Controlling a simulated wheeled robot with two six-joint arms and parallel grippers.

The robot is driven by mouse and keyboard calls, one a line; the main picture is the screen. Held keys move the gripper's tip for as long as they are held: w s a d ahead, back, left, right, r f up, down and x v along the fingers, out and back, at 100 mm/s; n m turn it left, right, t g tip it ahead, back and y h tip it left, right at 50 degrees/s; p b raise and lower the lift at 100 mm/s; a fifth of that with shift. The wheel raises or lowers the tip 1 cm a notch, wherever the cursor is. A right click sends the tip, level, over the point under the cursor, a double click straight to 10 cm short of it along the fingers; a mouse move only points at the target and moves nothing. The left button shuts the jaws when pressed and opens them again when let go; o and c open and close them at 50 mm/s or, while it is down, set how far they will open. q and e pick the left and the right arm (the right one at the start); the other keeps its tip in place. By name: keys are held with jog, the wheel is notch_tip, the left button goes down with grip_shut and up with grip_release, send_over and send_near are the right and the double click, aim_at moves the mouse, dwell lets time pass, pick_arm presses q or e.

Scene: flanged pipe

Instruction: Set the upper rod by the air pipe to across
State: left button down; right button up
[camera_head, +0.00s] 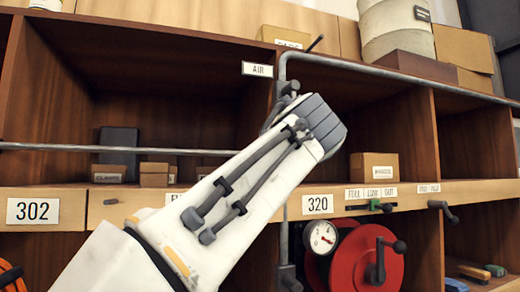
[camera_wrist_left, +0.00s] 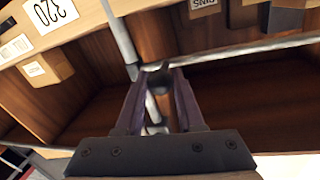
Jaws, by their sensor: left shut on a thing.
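A grey air pipe (camera_head: 282,78) runs down beside the "AIR" label (camera_head: 257,69) and bends right along the shelf top. A short thin dark rod (camera_head: 316,43) tilts up to the right at the bend. A dark fitting (camera_head: 291,88) sits on the pipe below; I cannot tell whether the two join. My left arm covers the pipe's middle, and its fingers are hidden in the head view. In the left wrist view my left gripper (camera_wrist_left: 157,76) is shut on a dark rod end (camera_wrist_left: 158,80), with the pipe (camera_wrist_left: 122,42) just behind. My right gripper is not in view.
A lower dark fitting (camera_head: 288,278) is on the pipe near the gauge (camera_head: 321,237) and red reel (camera_head: 366,259). A horizontal rail (camera_head: 120,149) crosses the left bay. Boxes (camera_head: 373,166) stand on the shelves. Small handles (camera_head: 443,210) project from the shelf front at right.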

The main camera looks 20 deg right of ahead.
pick_arm(q)
jog(key=shift+d, duration=0.25)
jog(key=c, duration=0.5)
grip_release()
jog(key=shift+d, duration=0.15)
jog(key=shift+c, duration=0.2)
jog(key=shift+s, duration=0.35)
jog(key=s+a+b, duration=0.2)
jog(key=s+b, duration=0.1)
jog(key=s, duration=0.6)
jog(key=shift+s+b, duration=0.3)
jog(key=shift+b, duration=0.1)
